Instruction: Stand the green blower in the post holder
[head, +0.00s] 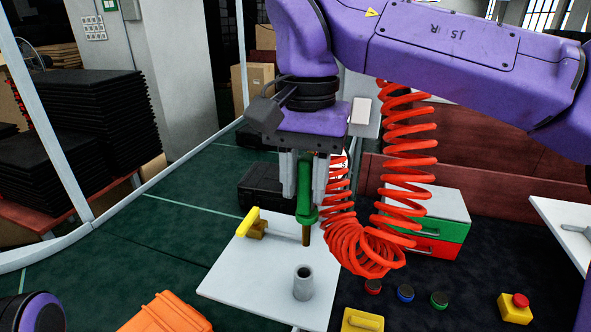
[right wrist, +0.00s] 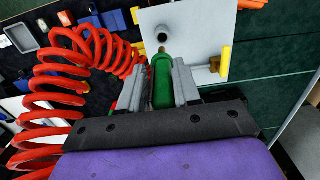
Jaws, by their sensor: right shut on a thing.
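The green blower (head: 306,206) is held upright between the fingers of my right gripper (head: 303,180), its brownish nozzle pointing down. In the right wrist view the blower (right wrist: 163,86) sits between both fingers (right wrist: 159,80). The grey post holder (head: 303,284) is a short upright cylinder with an open top on a white board (head: 240,268). The nozzle tip is above the board and apart from the holder, which stands nearer the front in the head view. The holder also shows in the right wrist view (right wrist: 187,38), beside the nozzle. My left gripper is out of view.
A yellow-handled tool (head: 250,222) is on the white board, left of the blower. A coiled red hose (head: 365,245) hangs close to the gripper's right. Several buttons (head: 405,292) and green and red drawers (head: 430,232) are at right. An orange case (head: 165,315) is at lower left.

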